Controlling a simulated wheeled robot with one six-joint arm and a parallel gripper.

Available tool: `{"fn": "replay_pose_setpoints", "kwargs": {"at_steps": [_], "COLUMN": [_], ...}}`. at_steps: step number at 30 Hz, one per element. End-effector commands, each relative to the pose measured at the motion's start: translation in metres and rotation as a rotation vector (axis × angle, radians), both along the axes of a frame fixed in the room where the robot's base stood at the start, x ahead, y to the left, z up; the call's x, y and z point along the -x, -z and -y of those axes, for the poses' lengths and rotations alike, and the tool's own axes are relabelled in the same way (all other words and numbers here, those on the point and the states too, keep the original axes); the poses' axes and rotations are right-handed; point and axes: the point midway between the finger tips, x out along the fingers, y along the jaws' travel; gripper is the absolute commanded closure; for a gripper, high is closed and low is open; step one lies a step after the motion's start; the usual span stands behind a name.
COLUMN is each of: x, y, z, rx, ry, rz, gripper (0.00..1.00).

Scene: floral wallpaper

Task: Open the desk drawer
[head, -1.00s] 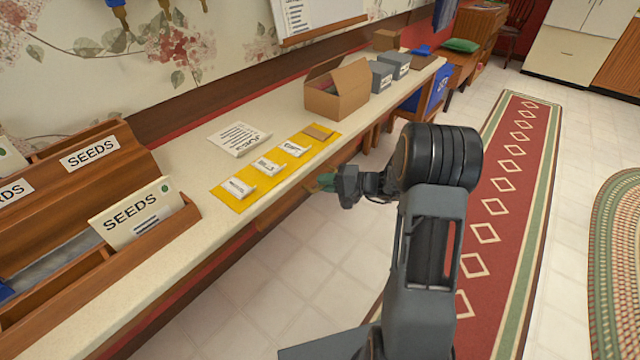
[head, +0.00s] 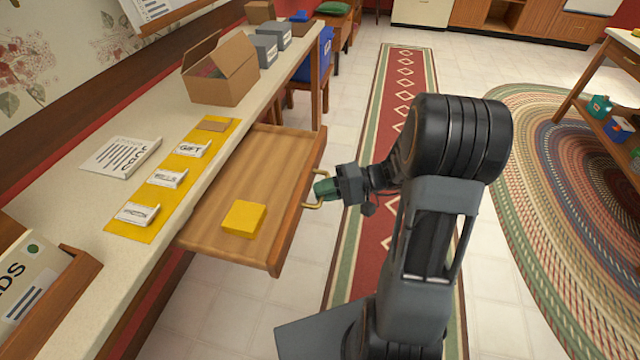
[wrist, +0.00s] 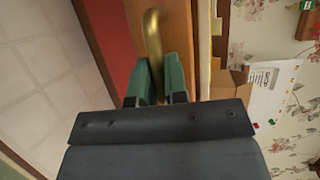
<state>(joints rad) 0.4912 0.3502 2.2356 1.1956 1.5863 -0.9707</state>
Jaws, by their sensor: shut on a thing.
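The wooden desk drawer (head: 210,222) stands well out from under the pale desk top (head: 60,190) in the head view. A yellow block-like thing (head: 243,218) lies inside it. My gripper (head: 324,188) is at the drawer's front, with its green fingers shut on the brass handle (head: 315,201). In the wrist view the green fingertips (wrist: 159,80) sit on either side of the brass handle (wrist: 153,38). Part of the handle is hidden between the fingers.
A cardboard box (head: 222,75) and grey boxes (head: 265,48) stand on the desk. A yellow mat (head: 140,225) with paper packets lies near its edge. A blue chair (head: 312,55) is beyond the drawer. Tiled floor and a red runner (head: 402,75) are clear of objects.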

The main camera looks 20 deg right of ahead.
Motion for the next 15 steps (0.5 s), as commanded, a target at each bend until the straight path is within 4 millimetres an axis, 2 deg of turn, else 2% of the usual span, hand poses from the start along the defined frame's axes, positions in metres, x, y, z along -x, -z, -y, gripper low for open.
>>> {"fn": "replay_pose_setpoints", "kwargs": {"at_steps": [15], "x": [0.0047], "y": [-0.0006], "z": [0.0028], "rx": [0.003], "ry": [-0.016], "rz": [0.005], "gripper": [1.00]}}
